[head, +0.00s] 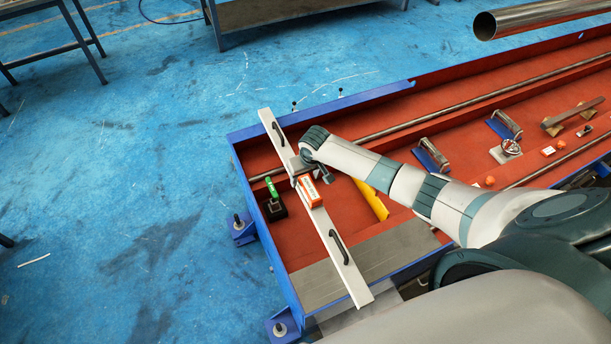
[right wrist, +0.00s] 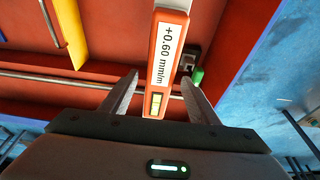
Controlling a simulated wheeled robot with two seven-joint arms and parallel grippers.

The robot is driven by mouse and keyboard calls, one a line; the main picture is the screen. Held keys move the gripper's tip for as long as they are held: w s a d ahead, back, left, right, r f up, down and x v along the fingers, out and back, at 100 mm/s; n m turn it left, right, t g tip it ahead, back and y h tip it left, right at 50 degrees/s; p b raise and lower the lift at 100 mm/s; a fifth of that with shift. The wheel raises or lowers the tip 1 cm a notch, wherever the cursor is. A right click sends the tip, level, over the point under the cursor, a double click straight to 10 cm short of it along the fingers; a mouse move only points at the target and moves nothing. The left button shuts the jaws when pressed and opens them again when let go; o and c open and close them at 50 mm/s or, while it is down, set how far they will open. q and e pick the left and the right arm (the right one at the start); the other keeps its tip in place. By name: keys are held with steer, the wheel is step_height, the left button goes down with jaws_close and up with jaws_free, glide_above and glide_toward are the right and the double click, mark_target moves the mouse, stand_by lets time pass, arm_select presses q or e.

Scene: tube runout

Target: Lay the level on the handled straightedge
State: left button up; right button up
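The handled straightedge (head: 354,283) is a long pale bar with two black handles, lying across the red bed near its left end. The level (head: 311,193) is an orange block with a white label, on the straightedge between the handles; I cannot tell whether it rests fully on it. In the right wrist view the level (right wrist: 166,55) shows a display reading +0.60 mm/m. My right gripper (head: 311,176) is at the level's far end. Its fingers (right wrist: 160,86) stand apart, one on each side of the level, with a small gap visible. My left gripper is not in view.
A green-topped tool on a black block (head: 274,208) stands just left of the straightedge. A yellow bar (head: 371,198) lies to its right. Roller stands (head: 431,155) and small parts are farther right in the bed. A steel tube (head: 540,17) is at the upper right.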

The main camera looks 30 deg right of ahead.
steer(key=shift+r, duration=0.1)
steer(key=b+v, duration=0.3)
steer(key=v, duration=1.4)
steer(key=shift+s, duration=0.15)
